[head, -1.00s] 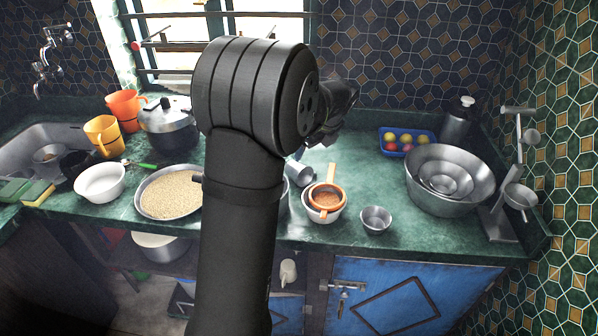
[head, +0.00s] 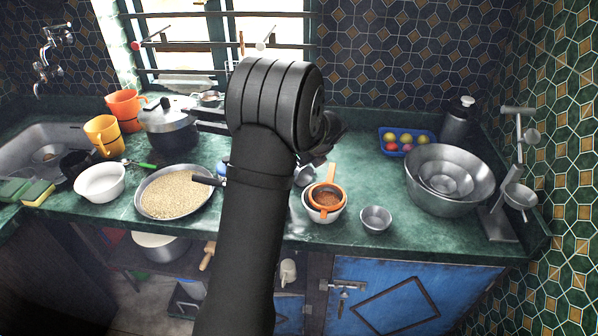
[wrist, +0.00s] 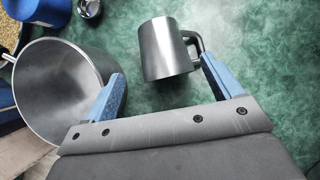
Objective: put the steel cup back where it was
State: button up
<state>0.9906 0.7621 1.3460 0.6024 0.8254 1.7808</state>
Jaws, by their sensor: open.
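The steel cup (wrist: 168,52) is on the green counter in the wrist view, its handle at the right. It lies just beyond and between the two blue fingertips of my gripper (wrist: 163,72). The right fingertip is close to the handle; I cannot tell whether they touch. The gripper is open and holds nothing. In the head view a small piece of steel, likely this cup (head: 304,176), shows beside my arm, which hides the rest. I cannot tell whether the cup is upright or tilted.
A large steel vessel (wrist: 42,92) stands beside the left finger. An orange strainer (head: 327,197) on a bowl and a small steel bowl (head: 376,219) stand near the front edge. A pan of grain (head: 172,193) is left. Large steel bowls (head: 467,197) are right. Counter is clear at centre-right.

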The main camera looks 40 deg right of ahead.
jog(key=x, duration=0.4)
jog(key=shift+w+d+f, duration=0.2)
jog(key=shift+w+d, duration=0.05)
jog(key=shift+w, duration=0.2)
jog(key=c, duration=1.1)
